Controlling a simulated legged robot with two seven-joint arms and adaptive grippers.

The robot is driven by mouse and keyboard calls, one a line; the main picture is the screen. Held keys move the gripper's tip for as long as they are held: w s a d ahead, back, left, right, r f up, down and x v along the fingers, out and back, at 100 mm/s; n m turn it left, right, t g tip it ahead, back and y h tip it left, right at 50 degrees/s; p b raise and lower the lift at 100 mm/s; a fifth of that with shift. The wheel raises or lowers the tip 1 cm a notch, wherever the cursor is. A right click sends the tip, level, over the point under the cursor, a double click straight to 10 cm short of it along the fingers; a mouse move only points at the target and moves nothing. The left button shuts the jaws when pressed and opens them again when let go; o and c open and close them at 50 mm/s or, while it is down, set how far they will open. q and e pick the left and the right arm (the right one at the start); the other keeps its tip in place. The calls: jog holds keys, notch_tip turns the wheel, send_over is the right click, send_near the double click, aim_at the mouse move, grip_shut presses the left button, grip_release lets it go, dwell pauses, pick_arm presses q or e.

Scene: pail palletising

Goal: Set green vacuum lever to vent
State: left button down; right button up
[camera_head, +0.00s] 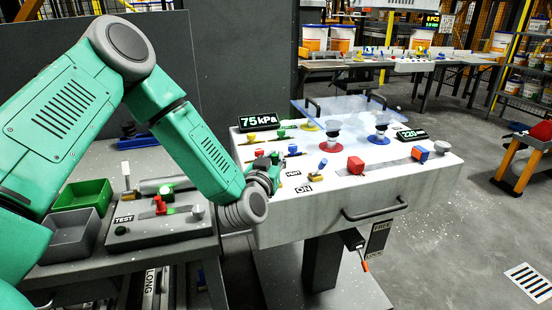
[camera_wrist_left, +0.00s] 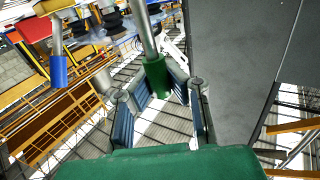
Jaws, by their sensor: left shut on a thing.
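The green vacuum lever (camera_wrist_left: 155,78) has a green grip on a grey metal rod and lies between the fingers of my left gripper (camera_wrist_left: 160,108) in the left wrist view. In the head view my left gripper (camera_head: 268,172) is at the left front edge of the white console (camera_head: 350,205). It is shut on the green lever, whose grip is mostly hidden there by the wrist and fingers. The lever's exact position setting cannot be told. A display (camera_head: 257,121) on the console reads 75 kPa. My right gripper is not in view.
To the left, a grey bench holds green (camera_head: 82,194) and grey bins (camera_head: 70,234) and a TEST box (camera_head: 155,228).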

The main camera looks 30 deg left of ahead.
pick_arm(q)
jog(key=shift+w+a+r+n+g+p, duration=0.2)
jog(key=shift+a+n+g+p, duration=0.15)
jog(key=shift+p, duration=0.6)
jog(key=w+a+n+g+h+p, duration=0.1)
jog(key=p, duration=0.2)
jog(key=shift+g, duration=0.35)
jog(key=shift+w+a+f+n+g+h+p, duration=0.4)
jog(key=shift+g+p, duration=0.3)
jog(key=shift+p, duration=0.3)
jog(key=shift+w+a+f+n+g+h+p, duration=0.3)
jog(key=shift+a+g+p, duration=0.1)
jog(key=shift+g+p, duration=0.15)
jog(key=c, duration=1.5)
grip_release()
jog(key=shift+s, duration=0.1)
jog(key=shift+a, duration=0.1)
